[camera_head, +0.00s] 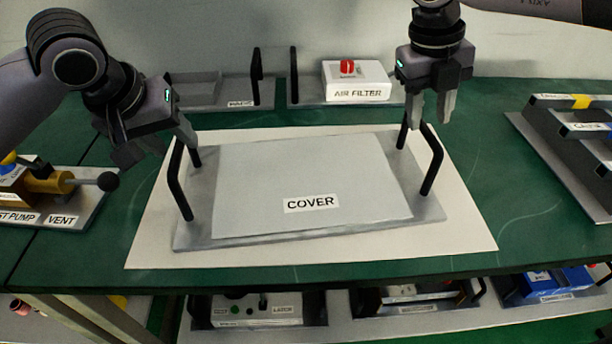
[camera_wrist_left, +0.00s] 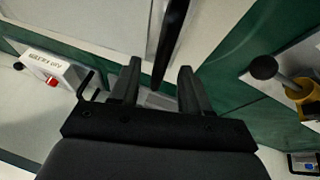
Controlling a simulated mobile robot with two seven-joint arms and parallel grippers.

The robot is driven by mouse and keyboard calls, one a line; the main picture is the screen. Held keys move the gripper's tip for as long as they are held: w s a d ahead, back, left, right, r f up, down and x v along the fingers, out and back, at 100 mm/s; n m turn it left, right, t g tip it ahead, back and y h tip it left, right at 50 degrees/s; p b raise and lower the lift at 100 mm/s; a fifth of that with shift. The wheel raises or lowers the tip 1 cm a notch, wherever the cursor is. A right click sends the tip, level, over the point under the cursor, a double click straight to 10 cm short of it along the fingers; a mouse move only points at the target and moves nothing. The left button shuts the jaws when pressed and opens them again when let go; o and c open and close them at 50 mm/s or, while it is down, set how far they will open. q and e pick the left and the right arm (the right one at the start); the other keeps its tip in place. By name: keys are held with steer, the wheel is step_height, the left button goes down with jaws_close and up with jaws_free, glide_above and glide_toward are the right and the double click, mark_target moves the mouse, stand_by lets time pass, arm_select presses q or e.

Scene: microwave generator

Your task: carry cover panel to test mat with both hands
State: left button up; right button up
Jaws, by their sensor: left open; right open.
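The grey cover panel (camera_head: 312,180), labelled COVER, lies flat on the cream test mat (camera_head: 350,258) in the head view. A black handle stands at each end, the left handle (camera_head: 178,182) and the right handle (camera_head: 433,160). My left gripper (camera_head: 172,148) is open, just above and beside the left handle. In the left wrist view a black bar (camera_wrist_left: 172,40) reaches between the open fingers of this gripper (camera_wrist_left: 158,88), with no finger clearly closed on it. My right gripper (camera_head: 430,108) is open, above and near the right handle, pointing down.
Behind the mat stand a tray with the AIR FILTER box (camera_head: 358,82) and another grey tray (camera_head: 205,92). A pump unit (camera_head: 50,190) marked VENT is at the left, a dark rack (camera_head: 575,140) at the right. A lower shelf (camera_head: 345,325) holds several units. Green table shows around the mat.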

mark_target(427, 128)
arm_select(q)
steer(key=shift+x, duration=2.35)
arm_select(e)
steer(key=shift+d+f, duration=0.25)
steer(key=shift+f, duration=0.9)
steer(key=shift+d+f, duration=0.25)
steer(key=shift+f, duration=0.9)
arm_select(q)
steer(key=c, duration=0.8)
arm_select(e)
jaws_close()
arm_select(q)
jaws_close()
steer(key=shift+w+r, duration=0.1)
steer(key=shift+r, duration=0.05)
arm_select(e)
steer(key=shift+w+r, duration=0.1)
steer(key=shift+r, duration=0.05)
